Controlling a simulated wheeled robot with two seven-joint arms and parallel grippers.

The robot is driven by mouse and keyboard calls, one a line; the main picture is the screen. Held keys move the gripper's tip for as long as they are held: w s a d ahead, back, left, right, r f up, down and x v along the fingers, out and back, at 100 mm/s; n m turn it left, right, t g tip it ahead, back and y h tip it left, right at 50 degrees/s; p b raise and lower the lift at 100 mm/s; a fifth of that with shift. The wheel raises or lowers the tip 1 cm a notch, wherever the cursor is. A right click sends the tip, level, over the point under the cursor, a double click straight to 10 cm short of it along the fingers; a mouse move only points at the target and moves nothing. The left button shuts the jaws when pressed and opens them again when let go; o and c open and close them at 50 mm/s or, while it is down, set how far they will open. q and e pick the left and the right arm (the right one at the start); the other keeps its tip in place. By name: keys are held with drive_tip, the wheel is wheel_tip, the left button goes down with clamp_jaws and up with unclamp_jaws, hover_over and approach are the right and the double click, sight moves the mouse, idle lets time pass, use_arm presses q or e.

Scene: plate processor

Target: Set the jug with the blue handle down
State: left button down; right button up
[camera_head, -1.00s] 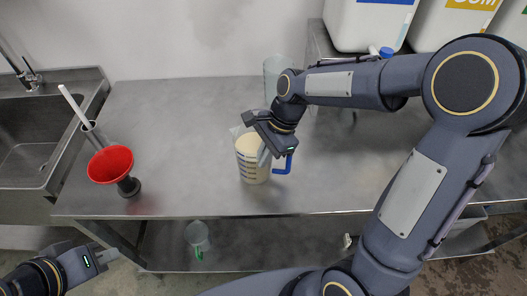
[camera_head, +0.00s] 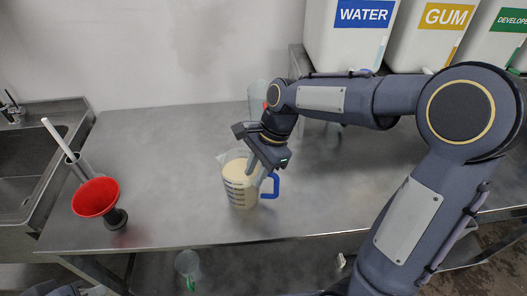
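The clear jug with the blue handle (camera_head: 239,190) stands upright near the front of the steel table, filled with a cream liquid. Dark measuring marks run down its side, and the handle points right. My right gripper (camera_head: 258,173) comes down over the jug's rim on the handle side. A finger lies against the jug's wall, and it appears shut on the jug; the other finger is hard to make out. The jug's base seems to be at the tabletop, but contact is unclear. Only a sliver of my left gripper (camera_head: 70,291) shows at the bottom left edge, its fingers not readable.
A red funnel (camera_head: 95,198) on a dark stand and a cylinder with a white rod (camera_head: 60,141) stand left, beside the sink (camera_head: 30,170). Another clear jug (camera_head: 258,93) is behind my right gripper. A jug with a green handle (camera_head: 188,264) sits below. The table's middle-left is clear.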

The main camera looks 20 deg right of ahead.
drive_tip(key=v, duration=0.7)
drive_tip(key=shift+d+r, duration=0.1)
drive_tip(key=shift+r, duration=0.25)
drive_tip(key=shift+s+d+r, duration=0.1)
drive_tip(key=shift+d+r, duration=0.05)
drive_tip(key=shift+r, duration=0.1)
drive_tip(key=s+d+f+n+t, duration=0.1)
drive_tip(key=s+f+n+t, duration=0.1)
drive_tip(key=s+n, duration=0.5)
drive_tip(key=s+d+f+n+t, duration=0.1)
drive_tip(key=s+f+n+t, duration=0.1)
drive_tip(key=s+n+t, duration=0.2)
drive_tip(key=s+n, duration=0.3)
drive_tip(key=s, duration=0.3)
drive_tip(key=shift+s+f+h, duration=0.25)
drive_tip(key=shift+h, duration=0.05)
